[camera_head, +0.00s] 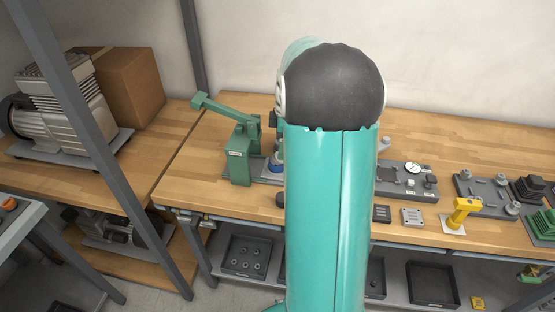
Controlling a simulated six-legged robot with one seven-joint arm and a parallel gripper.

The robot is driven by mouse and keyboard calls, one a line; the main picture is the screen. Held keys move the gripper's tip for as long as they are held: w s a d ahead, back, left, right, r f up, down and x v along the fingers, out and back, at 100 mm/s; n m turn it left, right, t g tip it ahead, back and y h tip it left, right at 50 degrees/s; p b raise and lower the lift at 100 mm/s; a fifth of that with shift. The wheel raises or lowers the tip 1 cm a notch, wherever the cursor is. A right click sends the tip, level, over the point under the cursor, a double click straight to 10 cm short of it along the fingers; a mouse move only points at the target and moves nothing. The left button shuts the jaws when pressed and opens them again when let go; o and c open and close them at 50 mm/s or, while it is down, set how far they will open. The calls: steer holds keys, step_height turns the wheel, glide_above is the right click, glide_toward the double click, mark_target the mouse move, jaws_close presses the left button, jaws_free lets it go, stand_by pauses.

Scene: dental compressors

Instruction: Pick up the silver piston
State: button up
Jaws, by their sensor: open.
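My teal arm with its dark rounded joint fills the middle of the view and covers part of the workbench. My gripper is not visible. No piece can be made out for sure as the silver piston. A small silver part (384,143) shows just right of my arm, partly hidden by it. Other small silver parts (513,207) sit on a dark grey fixture at the right. Whatever lies behind my arm is hidden.
A green lever press (240,152) stands on the wooden workbench (440,130) left of my arm. A dial gauge fixture (407,180), a yellow tool (461,212) and green blocks (541,225) are at the right. Dark trays (432,284) lie below. A grey post (90,130) rises at left.

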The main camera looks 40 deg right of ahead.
steer(key=f, duration=0.2)
steer(key=w+f, duration=0.1)
steer(key=f, duration=0.1)
steer(key=shift+a+f, duration=0.2)
steer(key=shift+f, duration=0.1)
steer(key=shift+c, duration=0.4)
steer(key=c, duration=1.1)
